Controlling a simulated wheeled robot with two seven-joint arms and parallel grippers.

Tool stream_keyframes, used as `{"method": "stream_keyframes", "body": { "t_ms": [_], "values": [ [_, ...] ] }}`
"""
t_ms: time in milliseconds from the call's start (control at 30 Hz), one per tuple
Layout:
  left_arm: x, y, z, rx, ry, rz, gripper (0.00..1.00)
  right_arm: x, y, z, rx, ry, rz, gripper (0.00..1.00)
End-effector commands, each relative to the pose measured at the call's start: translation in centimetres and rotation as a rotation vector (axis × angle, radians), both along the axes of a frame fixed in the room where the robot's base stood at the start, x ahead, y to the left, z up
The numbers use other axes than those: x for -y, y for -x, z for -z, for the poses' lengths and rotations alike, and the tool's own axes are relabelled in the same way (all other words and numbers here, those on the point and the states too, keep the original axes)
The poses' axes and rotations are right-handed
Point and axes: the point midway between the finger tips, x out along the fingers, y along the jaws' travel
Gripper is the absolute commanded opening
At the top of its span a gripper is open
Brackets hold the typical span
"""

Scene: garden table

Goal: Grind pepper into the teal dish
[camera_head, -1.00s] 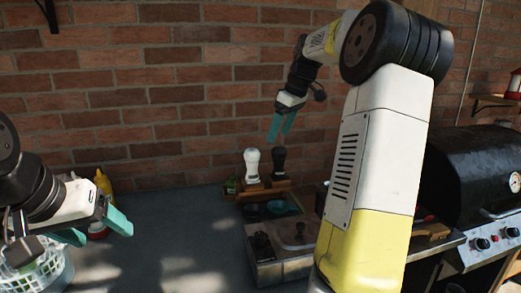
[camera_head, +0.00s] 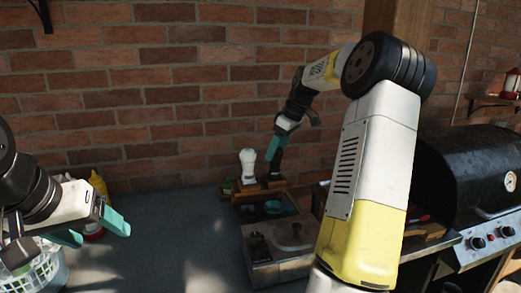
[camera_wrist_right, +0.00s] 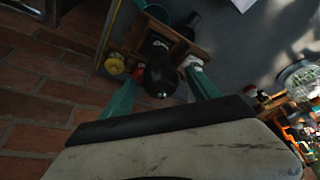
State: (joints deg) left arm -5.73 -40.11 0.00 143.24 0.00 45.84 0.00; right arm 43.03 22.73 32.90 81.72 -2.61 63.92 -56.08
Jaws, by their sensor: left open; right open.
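A black mill (camera_head: 274,172) and a white mill (camera_head: 247,165) stand upright side by side in a wooden rack by the brick wall. The teal dish (camera_head: 273,207) sits in front of them. My right gripper (camera_head: 277,150) is open at the top of the black mill. In the right wrist view the black mill's round top (camera_wrist_right: 160,76) lies between the two spread teal fingers; whether they touch it I cannot tell. The white mill (camera_wrist_right: 193,62) shows beside one finger. My left gripper (camera_head: 96,230) is open and empty at the left.
A metal box with a lidded container (camera_head: 294,236) stands in front of the rack. A black grill (camera_head: 468,175) is at the right. A white basket (camera_head: 40,272) and a yellow bottle (camera_head: 98,184) are at the left. The middle of the grey table is clear.

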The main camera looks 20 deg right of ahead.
Motion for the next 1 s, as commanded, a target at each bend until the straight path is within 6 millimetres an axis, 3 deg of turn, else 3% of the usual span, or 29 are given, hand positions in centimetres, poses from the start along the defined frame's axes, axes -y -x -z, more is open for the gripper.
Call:
{"method": "stream_keyframes", "body": {
  "t_ms": [133,433,767,1000],
  "values": [
    [0.00,0.00,0.00,0.000,0.000,0.000,0.70,0.00,0.00,-0.02,0.000,0.000,0.000,0.66],
    [0.00,0.00,0.00,0.000,0.000,0.000,0.70,0.01,0.00,-0.04,0.001,0.001,0.000,0.08],
    [0.00,0.00,0.00,0.000,0.000,0.000,0.70,-0.06,0.03,-0.06,0.000,0.001,0.045,0.08],
    [0.00,0.00,0.00,0.000,0.000,0.000,0.70,-0.19,0.14,-0.05,-0.001,0.003,0.181,0.08]
  ]
}}
